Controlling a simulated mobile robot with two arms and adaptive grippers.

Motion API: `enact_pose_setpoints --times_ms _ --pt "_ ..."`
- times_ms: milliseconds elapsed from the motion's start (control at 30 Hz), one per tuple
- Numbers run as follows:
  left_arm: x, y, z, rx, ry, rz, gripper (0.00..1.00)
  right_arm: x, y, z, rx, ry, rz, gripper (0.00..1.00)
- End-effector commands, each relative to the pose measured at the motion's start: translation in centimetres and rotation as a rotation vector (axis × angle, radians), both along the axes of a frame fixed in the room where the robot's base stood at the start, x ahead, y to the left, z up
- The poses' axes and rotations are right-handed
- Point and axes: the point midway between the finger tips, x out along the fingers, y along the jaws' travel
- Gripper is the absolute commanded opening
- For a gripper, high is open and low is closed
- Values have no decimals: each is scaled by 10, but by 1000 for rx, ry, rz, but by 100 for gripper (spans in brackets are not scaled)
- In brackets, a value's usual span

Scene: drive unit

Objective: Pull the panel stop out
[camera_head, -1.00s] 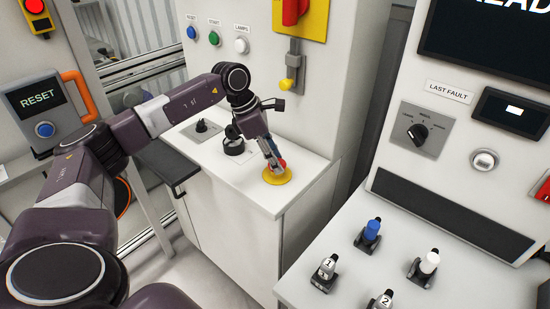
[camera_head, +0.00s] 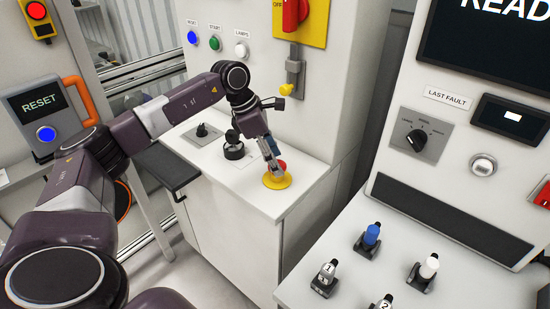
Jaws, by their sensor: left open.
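The panel stop (camera_head: 282,166) is a red mushroom button on a round yellow base (camera_head: 287,183), on the white ledge of the middle cabinet. My left gripper (camera_head: 276,170) points down at it, with its fingertips at the red head. The fingers are open and cover part of the button; whether they touch it I cannot tell. My right gripper is not in view.
A black knob (camera_head: 233,150) and a small selector switch (camera_head: 203,131) stand left of the gripper on the ledge. A yellow-tipped lever (camera_head: 287,90) hangs on the wall behind. A console with several small switches (camera_head: 370,236) is at right.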

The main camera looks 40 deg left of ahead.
Motion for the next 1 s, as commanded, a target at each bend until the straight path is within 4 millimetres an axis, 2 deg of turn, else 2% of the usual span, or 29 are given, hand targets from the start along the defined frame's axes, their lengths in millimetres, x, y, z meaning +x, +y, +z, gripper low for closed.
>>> enact_pose_setpoints --times_ms 167,400,600,800,1000 --pt "-4 5 17 0 -3 1 54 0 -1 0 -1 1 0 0" --pt "-16 20 64 0 -6 2 54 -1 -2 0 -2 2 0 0" --pt "-25 30 96 0 -5 2 54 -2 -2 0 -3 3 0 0" --pt "-29 35 110 -1 -2 0 54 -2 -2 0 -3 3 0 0" --pt "-30 35 111 0 -1 1 54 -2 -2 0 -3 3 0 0"
